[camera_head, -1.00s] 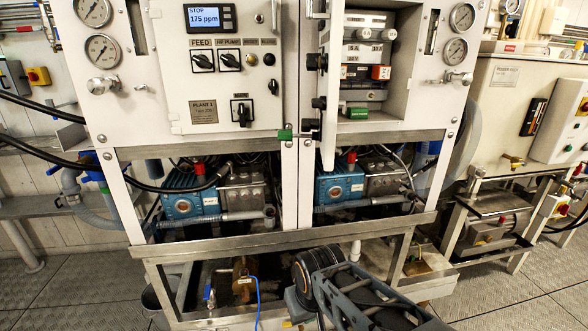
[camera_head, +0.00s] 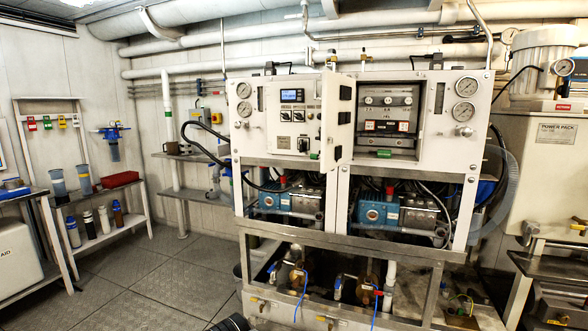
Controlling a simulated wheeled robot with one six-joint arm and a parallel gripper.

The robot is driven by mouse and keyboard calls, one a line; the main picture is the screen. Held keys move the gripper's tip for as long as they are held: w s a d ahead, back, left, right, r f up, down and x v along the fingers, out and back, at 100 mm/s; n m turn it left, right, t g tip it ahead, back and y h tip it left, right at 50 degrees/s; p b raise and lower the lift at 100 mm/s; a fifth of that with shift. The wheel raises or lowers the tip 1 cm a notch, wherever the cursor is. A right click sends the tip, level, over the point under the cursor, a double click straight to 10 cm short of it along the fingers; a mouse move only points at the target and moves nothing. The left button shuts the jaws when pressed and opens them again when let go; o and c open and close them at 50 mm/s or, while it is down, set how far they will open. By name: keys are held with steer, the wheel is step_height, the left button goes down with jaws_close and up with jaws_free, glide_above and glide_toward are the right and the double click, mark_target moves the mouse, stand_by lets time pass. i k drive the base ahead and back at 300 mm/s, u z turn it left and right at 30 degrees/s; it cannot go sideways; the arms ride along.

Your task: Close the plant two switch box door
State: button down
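The plant two switch box (camera_head: 422,105) is the right-hand box on the white twin cabinet. Its door (camera_head: 339,119) stands open on the box's left side, swung out toward me and seen at a steep angle. Dark knobs and latches show along the door. Inside the open box are several round dials, breakers and a green part (camera_head: 383,154). My gripper is not in view. Only a dark ribbed piece, probably part of my arm, shows at the bottom edge, well below and left of the door.
The plant one panel (camera_head: 290,130) left of the door is shut. A steel frame rail (camera_head: 350,247) crosses the cabinet's front above pumps and valves. A bench with bottles (camera_head: 87,175) stands at the left, and a power pack (camera_head: 555,160) at the right. The left floor is clear.

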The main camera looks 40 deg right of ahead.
mark_target(337, 98)
steer(key=u, duration=0.1)
steer(key=i, duration=1.4)
steer(key=z, duration=0.95)
